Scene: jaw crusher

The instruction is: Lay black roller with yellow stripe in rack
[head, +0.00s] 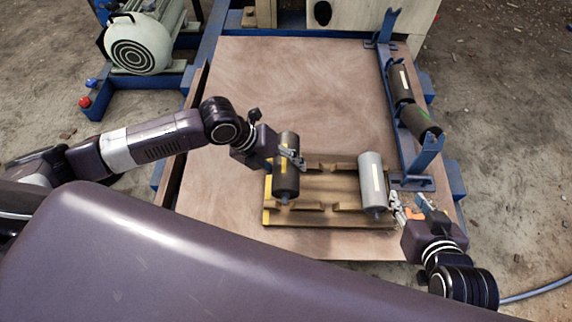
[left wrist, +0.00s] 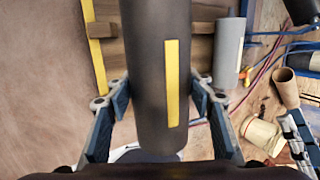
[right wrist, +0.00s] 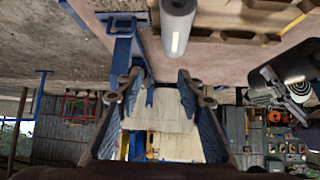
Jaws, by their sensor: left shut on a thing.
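The black roller with a yellow stripe (head: 287,178) is at the left end of the wooden cradle (head: 318,217). My left gripper (head: 290,158) is shut around it; in the left wrist view the roller (left wrist: 155,60) stands between both fingers, stripe towards the camera. Whether it rests on the cradle or is just above it, I cannot tell. The blue rack (head: 409,160) runs along the table's right side and holds black rollers, one with a white stripe (head: 400,90) and one with a green mark (head: 420,121). My right gripper (right wrist: 160,85) is open and empty, near the cradle's right end.
A grey roller (head: 371,180) with a pale stripe lies at the cradle's right end, close to my right gripper. The brown table top (head: 280,80) behind the cradle is clear. A pale motor (head: 140,45) stands at the back left. The rack's upright ends rise beside the rollers.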

